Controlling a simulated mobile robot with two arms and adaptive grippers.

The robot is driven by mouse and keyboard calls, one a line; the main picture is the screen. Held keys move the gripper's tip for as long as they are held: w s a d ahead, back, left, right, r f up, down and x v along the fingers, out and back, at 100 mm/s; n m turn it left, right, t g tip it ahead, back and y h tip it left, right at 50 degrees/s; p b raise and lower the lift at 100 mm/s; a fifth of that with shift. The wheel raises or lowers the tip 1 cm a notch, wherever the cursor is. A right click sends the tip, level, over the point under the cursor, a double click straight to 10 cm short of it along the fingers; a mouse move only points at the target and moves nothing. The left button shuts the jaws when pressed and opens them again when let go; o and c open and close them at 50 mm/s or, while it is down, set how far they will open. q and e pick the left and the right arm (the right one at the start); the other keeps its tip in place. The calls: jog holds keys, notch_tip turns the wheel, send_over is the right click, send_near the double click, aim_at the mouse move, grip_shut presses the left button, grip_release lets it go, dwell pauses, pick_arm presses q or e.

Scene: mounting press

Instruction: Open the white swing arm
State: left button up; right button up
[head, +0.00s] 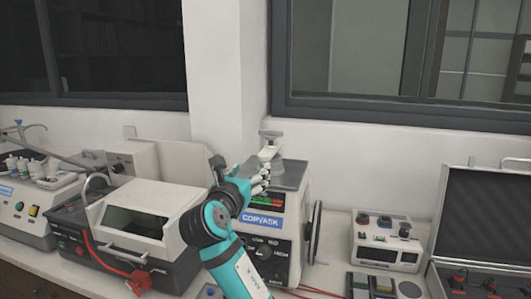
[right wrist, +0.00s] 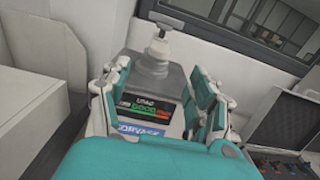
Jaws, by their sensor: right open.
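The mounting press (head: 290,215) stands on the bench, a light box with a grey top, a blue label and a small display. The white swing arm (head: 268,153) sits on its top, with a grey knob above it; in the right wrist view it shows beyond the fingers (right wrist: 160,48). My right gripper (head: 262,181) is in front of the press's upper front, just below the swing arm. Its fingers are apart with nothing between them, and the display shows through the gap (right wrist: 160,74). Contact with the press cannot be told. My left gripper is out of view.
A white-lidded machine (head: 130,225) with a red hose stands left of the press. A dark handwheel (head: 315,232) is on the press's right side. A small control box (head: 385,243) and an open dark case (head: 485,215) stand further right. The wall is close behind.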

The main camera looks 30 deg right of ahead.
aim_at(264, 155)
jog(key=p+x, duration=0.2)
jog(key=x, duration=1.2)
jog(key=shift+w+d+p, duration=0.1)
jog(key=shift+p, duration=0.25)
grip_shut()
